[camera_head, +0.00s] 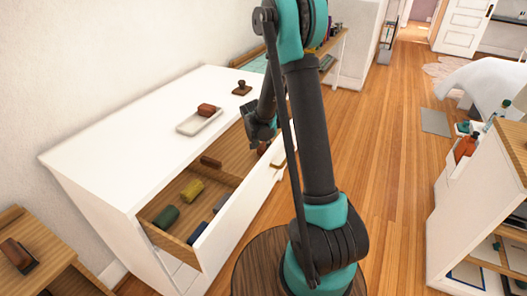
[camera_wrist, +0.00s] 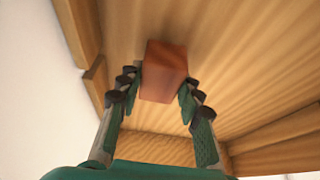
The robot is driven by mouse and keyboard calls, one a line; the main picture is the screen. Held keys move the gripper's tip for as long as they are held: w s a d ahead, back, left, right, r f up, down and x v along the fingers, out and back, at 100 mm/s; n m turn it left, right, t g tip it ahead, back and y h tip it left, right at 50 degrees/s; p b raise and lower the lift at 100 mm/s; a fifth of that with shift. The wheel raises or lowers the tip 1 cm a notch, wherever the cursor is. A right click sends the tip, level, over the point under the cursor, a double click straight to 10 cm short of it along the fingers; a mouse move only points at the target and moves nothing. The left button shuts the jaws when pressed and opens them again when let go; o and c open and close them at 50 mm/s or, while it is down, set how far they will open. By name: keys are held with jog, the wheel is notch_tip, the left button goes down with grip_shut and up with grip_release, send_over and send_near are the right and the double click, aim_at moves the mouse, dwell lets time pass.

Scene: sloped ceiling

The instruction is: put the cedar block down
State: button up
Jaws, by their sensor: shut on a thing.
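My gripper (camera_wrist: 160,85) is shut on a reddish-brown block, the cedar block (camera_wrist: 163,70), with a finger on each side of it. The block is over the wooden floor of the open drawer (camera_wrist: 230,70); I cannot tell whether it touches the floor. In the head view my arm reaches over the far end of the drawer. There a small part of a reddish-brown thing (camera_head: 263,148) shows below my gripper, partly hidden by the arm.
The drawer holds a brown block (camera_head: 211,162), a yellow roll (camera_head: 193,190), a green roll (camera_head: 165,216) and darker things. On the white dresser top (camera_head: 130,135) are a pale tray (camera_head: 186,129) with a reddish block (camera_head: 206,110) and a dark stamp-like thing (camera_head: 242,88).

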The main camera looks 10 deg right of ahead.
jog(key=shift+f, duration=1.05)
jog(key=shift+f, duration=0.1)
jog(key=o, duration=1)
jog(key=shift+o, duration=0.2)
jog(key=v, duration=1.2)
jog(key=shift+r, duration=0.2)
jog(key=shift+w, duration=0.1)
